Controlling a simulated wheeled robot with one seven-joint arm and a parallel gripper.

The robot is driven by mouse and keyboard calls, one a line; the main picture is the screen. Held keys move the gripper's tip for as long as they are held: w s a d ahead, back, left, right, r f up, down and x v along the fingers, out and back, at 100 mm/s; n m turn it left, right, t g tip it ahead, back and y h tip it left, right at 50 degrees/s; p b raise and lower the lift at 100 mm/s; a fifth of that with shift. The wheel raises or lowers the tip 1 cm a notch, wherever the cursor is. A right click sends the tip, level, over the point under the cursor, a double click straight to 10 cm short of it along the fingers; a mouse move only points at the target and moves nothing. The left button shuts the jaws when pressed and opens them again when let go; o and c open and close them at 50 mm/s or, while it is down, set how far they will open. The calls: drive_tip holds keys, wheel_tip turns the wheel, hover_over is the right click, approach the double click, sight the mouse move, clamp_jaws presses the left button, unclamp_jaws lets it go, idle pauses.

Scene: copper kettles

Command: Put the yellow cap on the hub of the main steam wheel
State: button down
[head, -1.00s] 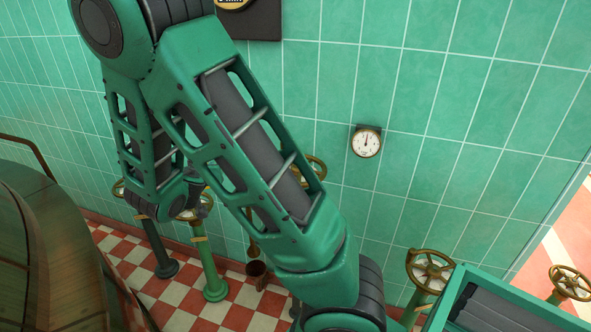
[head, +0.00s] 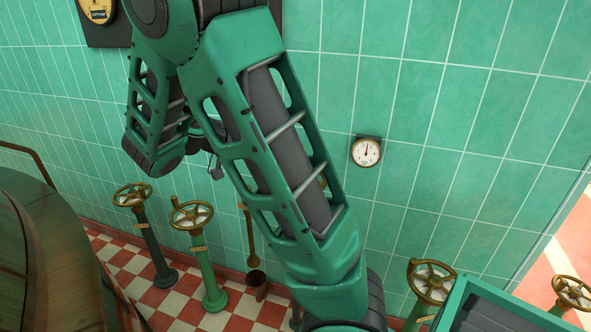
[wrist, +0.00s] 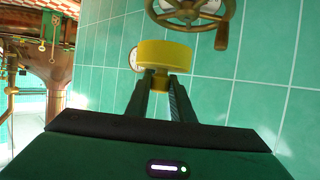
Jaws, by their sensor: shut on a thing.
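In the wrist view my gripper (wrist: 166,86) is shut on the yellow cap (wrist: 166,54), a short, wide round piece with a narrower stem between the fingers. A brass handwheel (wrist: 190,12) with a side handle shows at the top of that view, cut off by the edge. The cap is below it in the picture, apart from it. In the head view my arm hides the gripper and cap. No label shows which is the main steam wheel.
Handwheels on posts stand at left, one dark (head: 133,196) and one green (head: 191,215), with others at right (head: 430,280) and far right (head: 573,292). A gauge (head: 367,151) hangs on the green tiled wall. A large rounded vessel (head: 45,260) fills the lower left.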

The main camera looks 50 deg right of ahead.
drive_tip(key=d+f, duration=0.1)
drive_tip(key=d, duration=0.2)
drive_tip(key=w+d+f, duration=0.1)
drive_tip(key=d+f, duration=0.1)
drive_tip(key=d, duration=0.1)
drive_tip(key=w+d+f, duration=0.1)
drive_tip(key=d+f, duration=0.1)
drive_tip(key=shift+d+f, duration=0.25)
drive_tip(key=shift+d, duration=0.15)
drive_tip(key=shift+w+f, duration=0.1)
drive_tip(key=shift+f, duration=1.9)
drive_tip(key=shift+f, duration=0.15)
drive_tip(key=c, duration=1.5)
unclamp_jaws()
drive_tip(key=shift+c, duration=0.2)
